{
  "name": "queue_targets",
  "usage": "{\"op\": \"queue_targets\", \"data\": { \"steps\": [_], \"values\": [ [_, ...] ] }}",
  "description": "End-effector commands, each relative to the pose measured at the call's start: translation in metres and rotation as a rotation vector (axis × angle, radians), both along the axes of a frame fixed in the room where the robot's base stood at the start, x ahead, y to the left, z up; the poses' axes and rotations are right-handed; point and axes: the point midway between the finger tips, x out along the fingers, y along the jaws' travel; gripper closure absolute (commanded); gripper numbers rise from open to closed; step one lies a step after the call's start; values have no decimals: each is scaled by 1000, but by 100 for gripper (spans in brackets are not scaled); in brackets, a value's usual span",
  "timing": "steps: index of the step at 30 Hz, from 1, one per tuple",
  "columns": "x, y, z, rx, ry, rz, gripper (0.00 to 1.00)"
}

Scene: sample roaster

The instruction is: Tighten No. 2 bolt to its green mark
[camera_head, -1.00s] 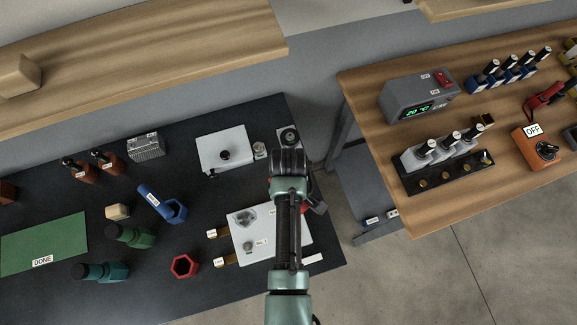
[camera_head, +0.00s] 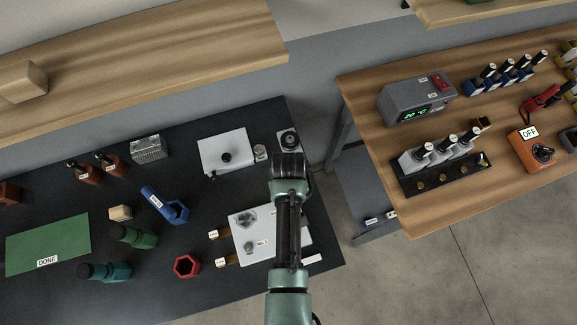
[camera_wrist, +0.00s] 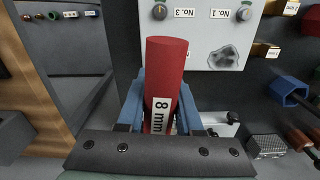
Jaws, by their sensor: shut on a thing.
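My gripper (camera_wrist: 161,92) is shut on a red handle (camera_wrist: 168,75) labelled 8 mm, which stands up between the blue fingers in the wrist view. The tool's working end is not visible. The white plate (camera_head: 240,220) lies on the dark bench, partly behind my arm in the head view. It also shows in the wrist view (camera_wrist: 195,45), beyond the handle, with the No. 3 bolt (camera_wrist: 159,12) and the No. 1 bolt (camera_wrist: 244,13). I cannot make out the No. 2 bolt or its green mark in either view.
A blue hex tool (camera_head: 176,212) and a red hex piece (camera_head: 186,265) lie left of the plate. A second white plate (camera_head: 226,150) with a dark knob lies behind. The wooden table (camera_head: 400,200) stands right, across a gap.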

Motion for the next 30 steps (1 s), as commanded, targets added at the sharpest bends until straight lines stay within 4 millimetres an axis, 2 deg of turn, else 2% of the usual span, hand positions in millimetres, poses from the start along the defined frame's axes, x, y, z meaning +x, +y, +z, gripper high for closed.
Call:
{"op": "queue_targets", "data": {
  "steps": [7, 16, 26, 30],
  "values": [
    [1, 0, 1, 0, -1, -15, 100],
    [1, 0, 1, 0, -2, -285, 100],
    [1, 0, 0, 1, -2, -325, 100],
    [1, 0, 2, 1, -1, -410, 100]
  ]
}}
